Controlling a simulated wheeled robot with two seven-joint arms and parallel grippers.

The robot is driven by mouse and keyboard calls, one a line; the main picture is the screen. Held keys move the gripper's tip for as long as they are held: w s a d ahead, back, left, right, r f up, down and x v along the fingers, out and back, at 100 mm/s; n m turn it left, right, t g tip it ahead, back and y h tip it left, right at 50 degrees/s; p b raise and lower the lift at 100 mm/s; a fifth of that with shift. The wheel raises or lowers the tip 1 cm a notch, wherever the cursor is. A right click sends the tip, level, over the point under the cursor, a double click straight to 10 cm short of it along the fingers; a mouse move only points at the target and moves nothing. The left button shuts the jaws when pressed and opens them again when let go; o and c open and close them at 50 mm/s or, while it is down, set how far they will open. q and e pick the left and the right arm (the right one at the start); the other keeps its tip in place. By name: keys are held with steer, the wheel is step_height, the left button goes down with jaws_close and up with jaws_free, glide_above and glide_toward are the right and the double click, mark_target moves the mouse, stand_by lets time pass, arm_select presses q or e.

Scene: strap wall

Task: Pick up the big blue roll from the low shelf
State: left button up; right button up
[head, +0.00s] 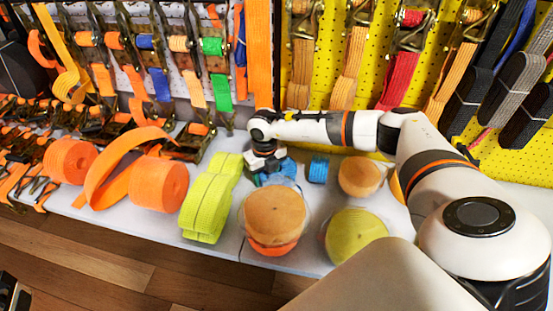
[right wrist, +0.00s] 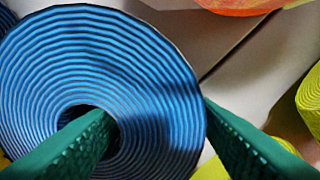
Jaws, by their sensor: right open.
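The big blue roll (right wrist: 110,60) fills the left of the right wrist view, seen end-on with its dark core hole. In the head view the blue roll (head: 284,167) is on the low shelf, partly hidden by my right gripper (head: 266,167). In the wrist view the open right gripper (right wrist: 155,112) has one green finger over the core hole and the other just beyond the roll's right edge. Whether the fingers touch the roll is unclear. A dark part at the lower left corner of the head view may be my left gripper (head: 12,294); its jaws cannot be made out.
A small blue roll (head: 318,169) and another tan roll (head: 359,177) are to the right. Straps hang on the wall behind.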

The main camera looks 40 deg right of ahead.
steer(key=c, duration=1)
steer(key=shift+o, duration=0.2)
steer(key=shift+r, duration=0.1)
steer(key=shift+r, duration=0.1)
